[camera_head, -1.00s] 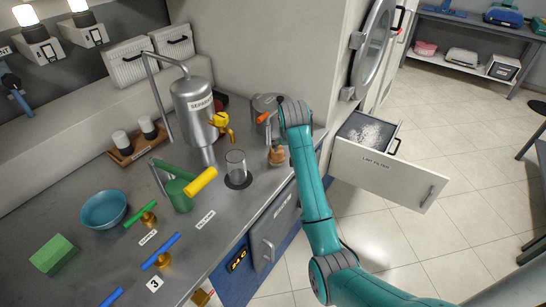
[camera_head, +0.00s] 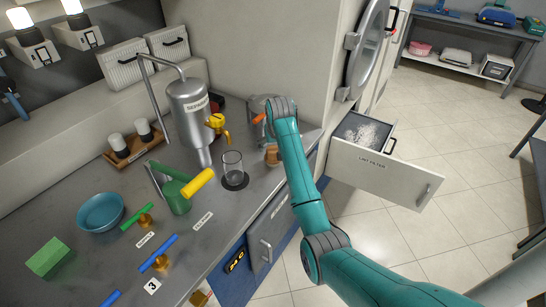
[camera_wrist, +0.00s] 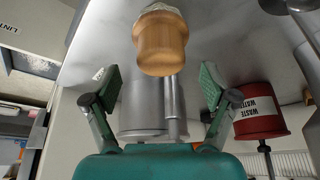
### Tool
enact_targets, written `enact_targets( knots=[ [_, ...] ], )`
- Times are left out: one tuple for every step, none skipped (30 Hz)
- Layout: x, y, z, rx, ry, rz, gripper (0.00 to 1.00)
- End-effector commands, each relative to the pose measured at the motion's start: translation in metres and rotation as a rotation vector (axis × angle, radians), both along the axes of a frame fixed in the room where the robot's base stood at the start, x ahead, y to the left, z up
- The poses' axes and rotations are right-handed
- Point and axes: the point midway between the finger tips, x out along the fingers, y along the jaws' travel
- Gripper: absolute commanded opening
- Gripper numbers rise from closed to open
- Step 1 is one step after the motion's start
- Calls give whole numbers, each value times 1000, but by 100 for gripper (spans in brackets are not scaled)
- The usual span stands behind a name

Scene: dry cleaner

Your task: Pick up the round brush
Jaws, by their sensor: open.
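The round brush (camera_head: 272,155) stands on the counter in the head view, just left of my arm, as a small wooden piece. In the wrist view its wooden handle (camera_wrist: 162,45) is at the top centre, with pale bristles at its far end. My gripper (camera_wrist: 160,84) is open and empty in the wrist view, one green-padded finger on each side. The brush lies between the lines of the fingers and appears beyond their tips, not touching them. In the head view my arm hides the fingers.
A glass beaker (camera_head: 232,165) and the separator (camera_head: 191,110) stand left of the brush. A grey metal cylinder (camera_wrist: 145,108) and a red waste bin (camera_wrist: 257,112) are near my gripper. The lint filter drawer (camera_head: 385,170) is open on the right.

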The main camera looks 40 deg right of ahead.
Motion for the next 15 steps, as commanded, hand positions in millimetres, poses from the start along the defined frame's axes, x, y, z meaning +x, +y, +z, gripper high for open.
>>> enact_targets(
  knots=[
    [1, 0, -9, 2, 4, 0, 85],
    [2, 0, -13, 1, 3, 0, 85],
    [4, 0, -18, 1, 3, 0, 85],
    [5, -1, -21, 1, 2, 0, 85],
    [7, -2, -25, 1, 2, 0, 85],
    [8, -2, -28, 1, 2, 0, 85],
    [9, -3, -30, 1, 2, 0, 85],
    [9, -3, -32, 0, 1, 0, 85],
    [10, -3, -33, 0, 1, 0, 85],
    [10, -4, -34, 0, 0, 0, 85],
    [10, -4, -34, 0, 0, 0, 85],
    [10, -4, -34, 0, 0, 0, 85],
    [10, -4, -34, 0, 0, 0, 85],
    [10, -4, -34, 0, 0, 0, 85],
    [10, -4, -34, 0, 0, 0, 85]
  ],
)
